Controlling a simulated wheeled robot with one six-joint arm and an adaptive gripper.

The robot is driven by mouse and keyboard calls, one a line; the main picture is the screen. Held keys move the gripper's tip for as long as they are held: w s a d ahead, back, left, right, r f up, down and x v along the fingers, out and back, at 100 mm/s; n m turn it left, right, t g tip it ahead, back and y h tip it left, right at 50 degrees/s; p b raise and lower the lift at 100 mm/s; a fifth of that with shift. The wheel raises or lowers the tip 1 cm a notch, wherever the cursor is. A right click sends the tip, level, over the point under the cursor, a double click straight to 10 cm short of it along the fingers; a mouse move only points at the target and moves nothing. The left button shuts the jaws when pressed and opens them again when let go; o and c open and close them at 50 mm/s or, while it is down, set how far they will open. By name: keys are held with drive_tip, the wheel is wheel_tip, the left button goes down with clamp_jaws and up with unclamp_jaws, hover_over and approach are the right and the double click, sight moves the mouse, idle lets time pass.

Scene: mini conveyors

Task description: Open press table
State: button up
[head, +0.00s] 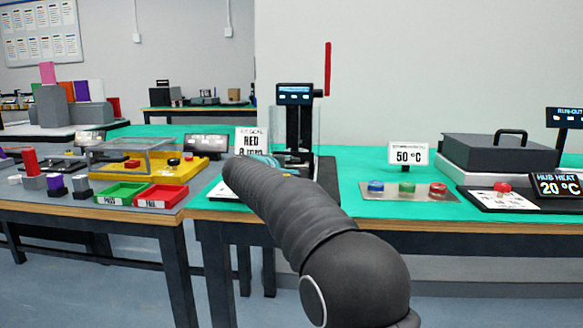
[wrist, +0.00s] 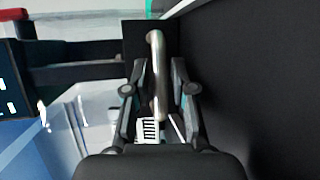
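The press (head: 300,130) stands on the green-topped table in the head view, with a black column, a display (head: 294,94) on top and a red lever (head: 327,70) rising at its right. My arm reaches toward its front and hides its lower part and my gripper. In the wrist view, a shiny metal bar handle (wrist: 157,75) lies between the two fingers of my gripper (wrist: 159,70). The fingers stand apart, one on each side, with narrow dark gaps showing. Contact is not visible. A red lever end (wrist: 22,14) shows at the upper left.
A sign reading RED (head: 250,141) stands left of the press. Right of it are a button panel (head: 406,189), a 50 °C sign (head: 408,155) and a black hot press (head: 498,150). Green (head: 122,194) and red (head: 163,197) trays sit on the left table.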

clamp_jaws()
drive_tip(key=shift+s+f+b, duration=0.15)
drive_tip(key=shift+s+b, duration=0.45)
drive_tip(key=s+b, duration=0.2)
drive_tip(key=s, duration=0.2)
drive_tip(key=s+b, duration=0.2)
drive_tip(key=s, duration=0.3)
drive_tip(key=s+b, duration=0.3)
drive_tip(key=s, duration=0.2)
drive_tip(key=shift+s+a, duration=0.2)
drive_tip(key=shift+a, duration=0.1)
unclamp_jaws()
